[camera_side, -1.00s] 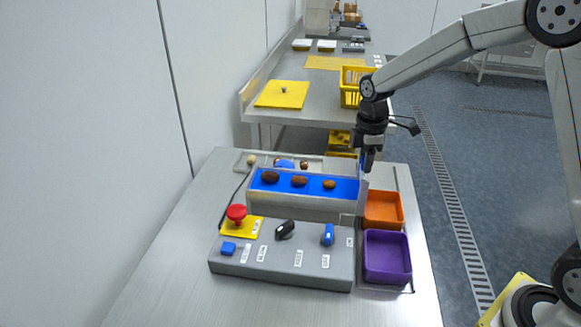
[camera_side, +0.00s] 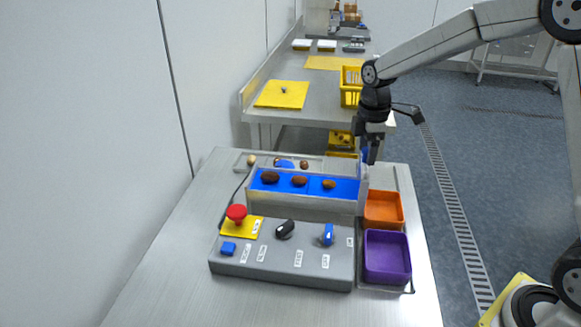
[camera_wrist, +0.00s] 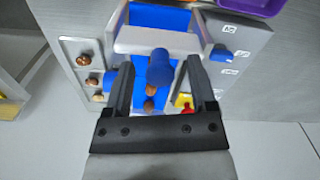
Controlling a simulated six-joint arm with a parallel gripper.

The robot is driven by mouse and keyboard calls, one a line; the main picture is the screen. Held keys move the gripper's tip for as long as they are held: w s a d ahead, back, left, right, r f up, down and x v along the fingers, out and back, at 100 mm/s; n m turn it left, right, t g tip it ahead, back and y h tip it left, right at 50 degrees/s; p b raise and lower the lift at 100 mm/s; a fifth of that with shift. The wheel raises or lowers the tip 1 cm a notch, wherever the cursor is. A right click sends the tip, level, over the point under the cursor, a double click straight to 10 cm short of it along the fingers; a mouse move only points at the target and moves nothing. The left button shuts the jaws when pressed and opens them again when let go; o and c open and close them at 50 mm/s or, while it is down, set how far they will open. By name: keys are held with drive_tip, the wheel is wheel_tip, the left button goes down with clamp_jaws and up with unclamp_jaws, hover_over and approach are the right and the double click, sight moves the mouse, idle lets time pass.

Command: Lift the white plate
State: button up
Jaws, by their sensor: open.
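The white plate (camera_wrist: 150,40) shows in the wrist view as a pale band across the blue channel, with a blue knob (camera_wrist: 158,68) standing on it. In the side view the plate (camera_side: 363,174) is a small pale piece at the right end of the blue belt (camera_side: 345,188), mostly hidden. My gripper (camera_wrist: 160,64) is open, one finger on each side of the knob, with gaps visible. In the side view my gripper (camera_side: 371,158) points down over the belt's right end. Whether it touches the knob cannot be told.
Several brown dates lie on the belt. A grey tray (camera_side: 240,160) with dates stands behind it. A control box (camera_side: 280,262) with a red button (camera_side: 237,213) is in front. Orange (camera_side: 383,210) and purple (camera_side: 387,257) bins stand at right. The table's left side is clear.

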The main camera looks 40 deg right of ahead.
sight(367, 150)
drive_tip(key=shift+r, duration=3.95)
drive_tip(key=shift+f, duration=0.1)
drive_tip(key=shift+s+a+f+m, duration=0.2)
drive_tip(key=shift+s+f+m, duration=0.2)
drive_tip(key=shift+f, duration=0.05)
drive_tip(key=s+a+f+m+t, duration=0.1)
drive_tip(key=s+a+f+m, duration=0.1)
drive_tip(key=s+f+m, duration=0.3)
drive_tip(key=s+a+f+m+t, duration=0.1)
drive_tip(key=s+a+f+m, duration=0.1)
drive_tip(key=s+f+m, duration=0.4)
drive_tip(key=s+f, duration=0.1)
drive_tip(key=s, duration=0.3)
drive_tip(key=shift+s+a+f+t, duration=0.25)
drive_tip(key=shift+s+a+t, duration=0.05)
drive_tip(key=shift+s+a, duration=0.1)
drive_tip(key=shift+w, duration=0.1)
